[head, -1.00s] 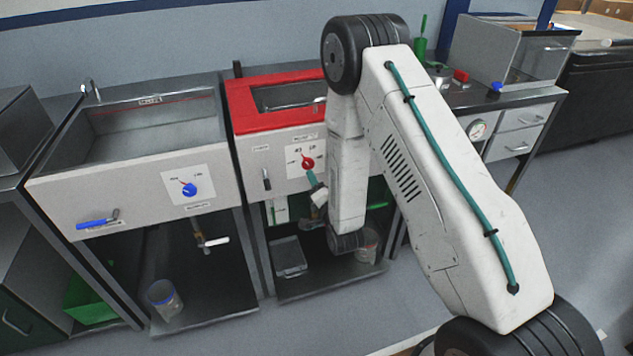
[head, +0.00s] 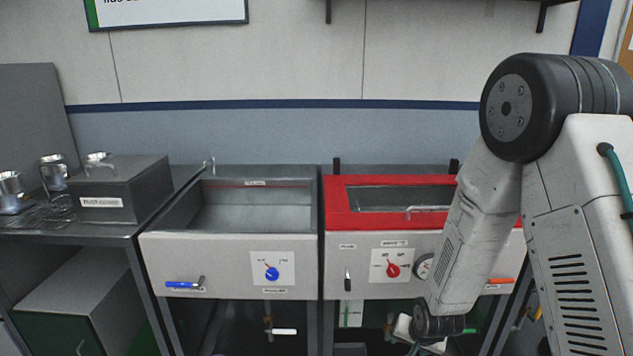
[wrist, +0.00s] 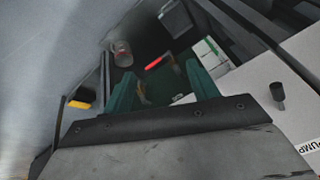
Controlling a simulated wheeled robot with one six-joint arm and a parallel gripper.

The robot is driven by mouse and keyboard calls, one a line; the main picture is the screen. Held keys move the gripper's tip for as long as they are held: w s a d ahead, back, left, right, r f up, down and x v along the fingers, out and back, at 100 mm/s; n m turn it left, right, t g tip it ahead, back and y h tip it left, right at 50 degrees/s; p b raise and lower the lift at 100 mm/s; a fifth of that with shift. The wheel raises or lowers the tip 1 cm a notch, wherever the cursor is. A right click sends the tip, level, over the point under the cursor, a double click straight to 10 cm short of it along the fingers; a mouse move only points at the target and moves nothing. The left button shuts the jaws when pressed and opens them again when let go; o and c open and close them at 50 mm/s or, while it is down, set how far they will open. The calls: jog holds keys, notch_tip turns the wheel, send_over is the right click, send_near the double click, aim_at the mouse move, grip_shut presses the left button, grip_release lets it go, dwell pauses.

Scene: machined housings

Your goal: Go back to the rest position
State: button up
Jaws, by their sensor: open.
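My gripper (wrist: 160,90) is open, its two teal fingers apart in the wrist view with nothing between them. In the head view my arm comes in from the right and bends down in front of the red-topped unit (head: 340,210). The gripper end is low, below that unit's front panel, and mostly hidden or cut off by the bottom edge there. In the wrist view the fingers point toward the dark space under the units, where a jar (wrist: 121,52) and a red handle (wrist: 153,63) show.
A basin unit (head: 210,262) with a blue knob (head: 272,273) and blue lever (head: 182,285) stands left of the red-topped unit, which has a red knob (head: 392,270). A grey box (head: 120,195) and metal cups (head: 54,172) are at the far left. A yellow item (wrist: 80,101) shows in the wrist view.

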jog(key=s+d+r+n+g, duration=0.1)
jog(key=s+r+n, duration=0.1)
jog(key=s+r, duration=1.2)
jog(key=s+d+r+n+g, duration=0.2)
jog(key=s+r+n, duration=0.1)
jog(key=s+r, duration=1.2)
jog(key=shift+r, duration=3.15)
